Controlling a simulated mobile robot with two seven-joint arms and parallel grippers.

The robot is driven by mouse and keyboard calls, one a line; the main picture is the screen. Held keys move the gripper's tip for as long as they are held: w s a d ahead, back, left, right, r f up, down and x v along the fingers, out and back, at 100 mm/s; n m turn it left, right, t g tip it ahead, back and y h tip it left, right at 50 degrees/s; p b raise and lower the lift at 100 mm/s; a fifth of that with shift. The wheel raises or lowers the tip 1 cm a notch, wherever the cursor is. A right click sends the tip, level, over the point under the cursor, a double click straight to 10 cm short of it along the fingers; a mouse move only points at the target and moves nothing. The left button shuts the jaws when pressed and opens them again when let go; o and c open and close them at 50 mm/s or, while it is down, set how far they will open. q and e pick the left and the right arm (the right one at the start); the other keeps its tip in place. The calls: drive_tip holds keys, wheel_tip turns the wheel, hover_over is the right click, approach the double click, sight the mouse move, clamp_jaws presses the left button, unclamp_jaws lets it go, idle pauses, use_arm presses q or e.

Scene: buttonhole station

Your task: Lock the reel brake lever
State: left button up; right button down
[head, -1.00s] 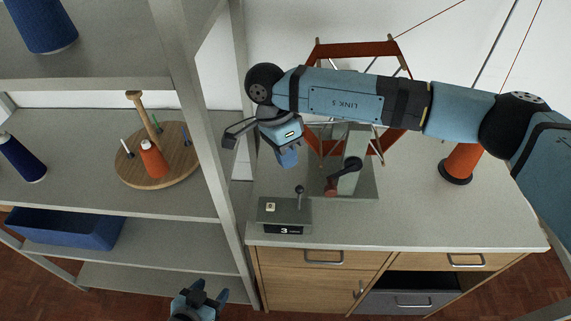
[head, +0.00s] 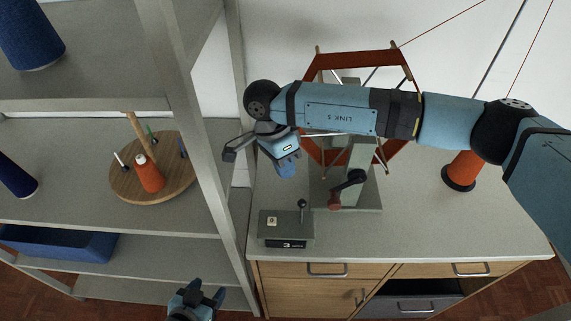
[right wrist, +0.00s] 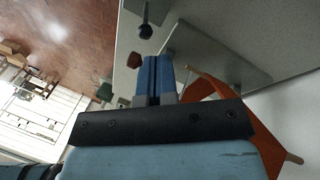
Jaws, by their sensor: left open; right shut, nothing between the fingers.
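A grey box (head: 285,229) with a display reading 3 sits at the bench's front left. A short upright lever with a dark ball knob (head: 302,204) stands on its right side; I take this as the brake lever. The orange-framed reel (head: 395,52) stands behind, with a black crank (head: 347,182) on its grey post. My right gripper (head: 287,169) is shut and empty, above and behind the lever, apart from it. In the right wrist view its fingers (right wrist: 155,75) are together, near a dark knob (right wrist: 146,31) and a reddish knob (right wrist: 134,60). My left gripper (head: 206,298) is open, low before the shelf.
A shelf unit (head: 190,110) on the left holds a round wooden stand (head: 130,188) with an orange spool, blue spools and a blue bin (head: 60,240). An orange cone (head: 460,170) stands on the bench (head: 420,220) at right. The front right of the bench is clear.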

sight(301, 213)
drive_tip(key=p+x, duration=0.1)
drive_tip(key=x, duration=0.6)
drive_tip(key=shift+p, duration=0.35)
